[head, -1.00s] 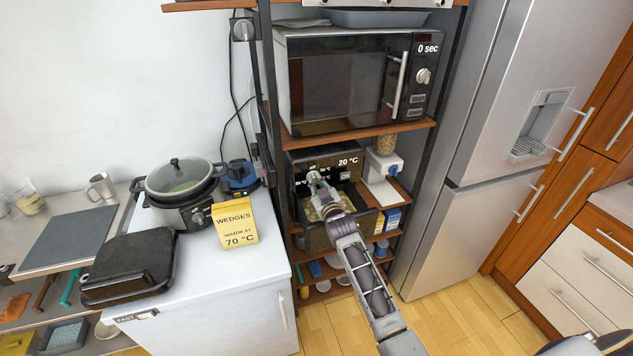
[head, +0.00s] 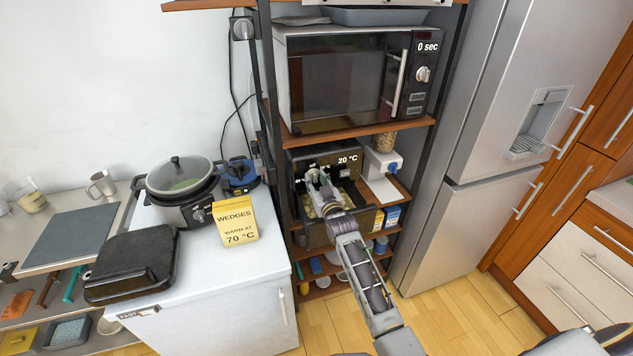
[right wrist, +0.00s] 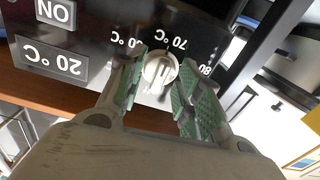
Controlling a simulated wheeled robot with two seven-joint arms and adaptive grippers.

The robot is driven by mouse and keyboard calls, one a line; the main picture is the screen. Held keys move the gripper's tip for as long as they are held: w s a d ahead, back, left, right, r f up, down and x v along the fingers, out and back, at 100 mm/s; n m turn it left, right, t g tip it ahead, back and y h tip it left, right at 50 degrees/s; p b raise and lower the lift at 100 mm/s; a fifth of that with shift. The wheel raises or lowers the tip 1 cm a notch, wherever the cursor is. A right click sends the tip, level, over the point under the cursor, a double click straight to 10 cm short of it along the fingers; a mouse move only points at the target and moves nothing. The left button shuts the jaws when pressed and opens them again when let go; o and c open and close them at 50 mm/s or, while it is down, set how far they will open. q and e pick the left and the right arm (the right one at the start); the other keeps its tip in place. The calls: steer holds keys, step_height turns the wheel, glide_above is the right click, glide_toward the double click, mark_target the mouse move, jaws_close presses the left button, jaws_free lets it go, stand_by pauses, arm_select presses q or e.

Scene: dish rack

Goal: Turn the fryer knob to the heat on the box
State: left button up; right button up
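The fryer (head: 330,160) is a dark unit on the shelf below the microwave, with a 20 °C display. Its round white knob (right wrist: 160,73) shows in the right wrist view, on a dark panel with temperature marks, 70 °C among them. My right gripper (right wrist: 163,82) is open, its green-padded fingers on either side of the knob. I cannot tell whether they touch it. In the head view the right gripper (head: 316,180) is at the fryer front and covers part of its panel. The yellow box (head: 236,221) reads "WEDGES, WARM AT 70 °C". My left gripper is not in view.
The fryer's basket (head: 320,232) with food is below my right gripper. The microwave (head: 345,80) is above it on a shelf, and a dark upright post stands at the left. A slow cooker (head: 180,190) and a black grill (head: 132,265) stand on the white counter. The fridge (head: 465,200) is to the right.

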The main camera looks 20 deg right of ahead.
steer(key=shift+s+p, duration=0.9)
steer(key=shift+s, duration=0.25)
stand_by(0.4)
steer(key=shift+s+d+r+p, duration=0.1)
steer(key=shift+s+p, duration=1.6)
steer(key=shift+s, duration=1.1)
